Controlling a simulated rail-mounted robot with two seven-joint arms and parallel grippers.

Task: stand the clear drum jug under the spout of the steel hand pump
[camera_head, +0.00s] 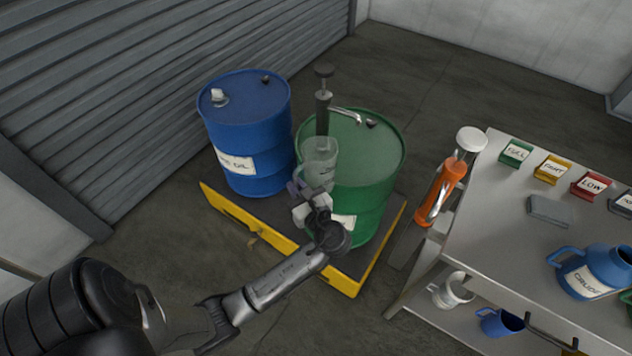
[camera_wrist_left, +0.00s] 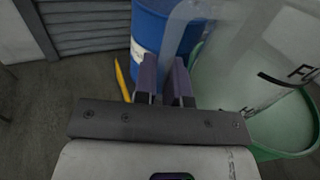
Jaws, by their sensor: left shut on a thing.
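The clear drum jug (camera_head: 321,158) is held up at the near side of the green drum (camera_head: 378,160), looking roughly upright. In the left wrist view the see-through jug (camera_wrist_left: 235,65) fills the upper right, with dark lettering partly in view. My left gripper (camera_head: 298,188) is shut on the jug's handle; its purple fingers (camera_wrist_left: 167,80) flank the handle in the wrist view. The steel hand pump (camera_head: 323,112) stands on the green drum, with a dark body and a silver spout (camera_head: 346,115) pointing right. In the picture the jug is below and left of the spout's tip. My right gripper is not in view.
A blue drum (camera_head: 246,125) stands left of the green one on a yellow-edged pallet (camera_head: 232,218). An orange tool (camera_head: 440,192) with a white round top stands between pallet and steel bench (camera_head: 475,215). The bench carries coloured label blocks and a blue jug (camera_head: 590,272).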

